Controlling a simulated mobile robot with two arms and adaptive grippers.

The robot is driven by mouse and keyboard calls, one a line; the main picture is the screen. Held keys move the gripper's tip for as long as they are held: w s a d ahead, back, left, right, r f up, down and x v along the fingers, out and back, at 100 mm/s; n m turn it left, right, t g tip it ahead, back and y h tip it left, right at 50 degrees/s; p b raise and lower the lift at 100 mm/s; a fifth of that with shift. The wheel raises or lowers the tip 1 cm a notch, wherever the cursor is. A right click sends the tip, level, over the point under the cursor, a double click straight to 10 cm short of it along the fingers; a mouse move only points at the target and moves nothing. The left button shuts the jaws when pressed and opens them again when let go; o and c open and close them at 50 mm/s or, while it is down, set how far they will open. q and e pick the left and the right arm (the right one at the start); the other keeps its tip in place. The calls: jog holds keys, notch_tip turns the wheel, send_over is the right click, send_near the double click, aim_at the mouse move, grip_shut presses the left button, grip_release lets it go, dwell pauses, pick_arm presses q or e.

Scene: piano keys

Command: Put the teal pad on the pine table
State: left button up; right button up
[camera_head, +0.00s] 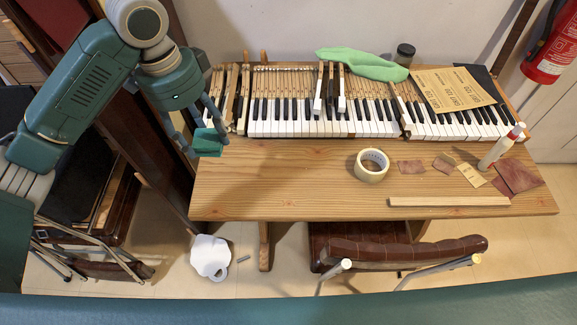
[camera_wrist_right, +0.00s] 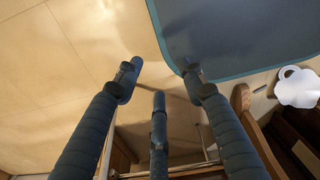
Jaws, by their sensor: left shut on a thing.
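The teal pad (camera_head: 209,143) is a small dark green-blue block in the head view. My left gripper (camera_head: 195,140) is shut on it, with fingers pointing down. The pad shows over the left edge of the pine table (camera_head: 270,185), left of the piano keys; I cannot tell how high it is above the wood. The fingers hide part of the pad. My right gripper (camera_wrist_right: 158,85) shows in the right wrist view, with its fingers spread and nothing between them. It is over the floor, away from the table top.
The keyboard (camera_head: 320,122) fills the table's back. A tape roll (camera_head: 371,165), a wood strip (camera_head: 448,201), sandpaper pieces and a glue bottle (camera_head: 502,146) lie to the right. The table's front left is bare.

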pick_arm(q)
jog(key=shift+d+f, duration=0.1)
jog(key=shift+f, duration=0.3)
notch_tip(320, 180, down, 19)
jog(key=shift+r+p, duration=0.2)
jog(key=shift+p, duration=0.75)
jog(key=shift+f, duration=0.4)
pick_arm(e)
jog(key=shift+d+r, duration=0.2)
jog(key=shift+r, duration=0.3)
jog(key=shift+d+r, duration=0.15)
jog(key=shift+r, duration=0.3)
pick_arm(q)
jog(key=o, duration=1)
pick_arm(e)
jog(key=shift+d, duration=0.1)
jog(key=shift+d, duration=0.1)
